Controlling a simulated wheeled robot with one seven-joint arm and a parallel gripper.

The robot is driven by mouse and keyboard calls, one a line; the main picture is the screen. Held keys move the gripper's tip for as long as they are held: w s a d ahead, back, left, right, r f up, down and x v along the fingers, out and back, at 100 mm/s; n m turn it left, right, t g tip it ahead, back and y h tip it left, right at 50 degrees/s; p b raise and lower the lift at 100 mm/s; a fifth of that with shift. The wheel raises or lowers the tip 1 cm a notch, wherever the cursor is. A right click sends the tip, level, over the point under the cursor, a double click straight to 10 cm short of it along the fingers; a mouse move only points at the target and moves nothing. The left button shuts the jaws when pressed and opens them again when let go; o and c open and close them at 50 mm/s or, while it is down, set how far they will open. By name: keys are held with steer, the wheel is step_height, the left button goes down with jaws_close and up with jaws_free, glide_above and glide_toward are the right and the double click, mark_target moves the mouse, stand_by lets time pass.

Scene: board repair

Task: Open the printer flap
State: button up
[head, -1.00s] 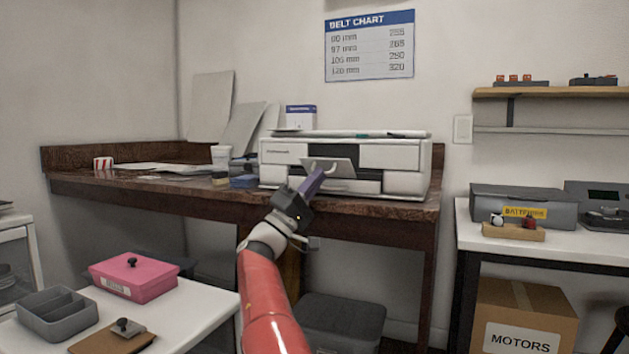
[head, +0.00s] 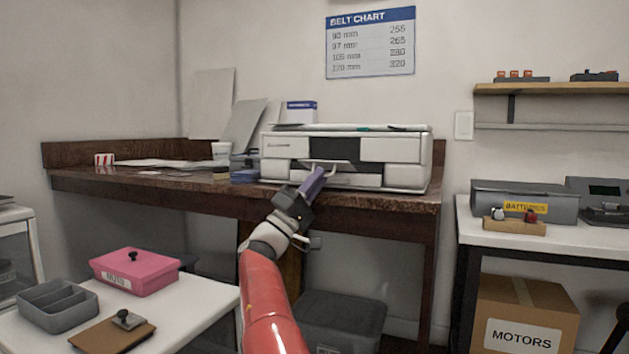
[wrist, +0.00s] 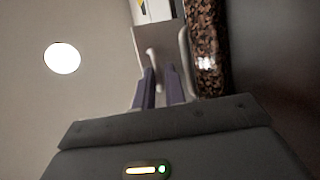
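The white printer (head: 395,150) stands on the dark bench with a dark opening (head: 335,149) in the middle of its front. The flap's pale handle (head: 321,166) shows just below that opening. The flap's broad face does not show clearly, and I cannot tell its exact angle. My gripper (head: 314,180) is at the handle, its purple fingers pointing up toward it. In the wrist view the fingers (wrist: 161,87) stand a little apart, with the pale curved handle (wrist: 152,58) at their tips. I cannot tell whether they clamp it.
The bench's front edge (head: 150,195) runs below my gripper. Blue items (head: 245,175) and a white cup (head: 221,151) stand left of the printer. A pink box (head: 134,272) and a grey divided tray (head: 57,308) sit on the near white table.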

steer(key=shift+o, duration=1.1)
steer(key=shift+w+d+f, duration=0.25)
steer(key=shift+w+f, duration=0.15)
steer(key=shift+o, duration=0.8)
steer(key=shift+s+r, duration=0.15)
steer(key=shift+r, duration=0.05)
steer(key=shift+s, duration=0.1)
steer(key=b+v, duration=0.1)
steer(key=v, duration=0.7)
steer(key=shift+b, duration=0.3)
steer(key=shift+a+r, duration=0.1)
steer(key=shift+r, duration=0.05)
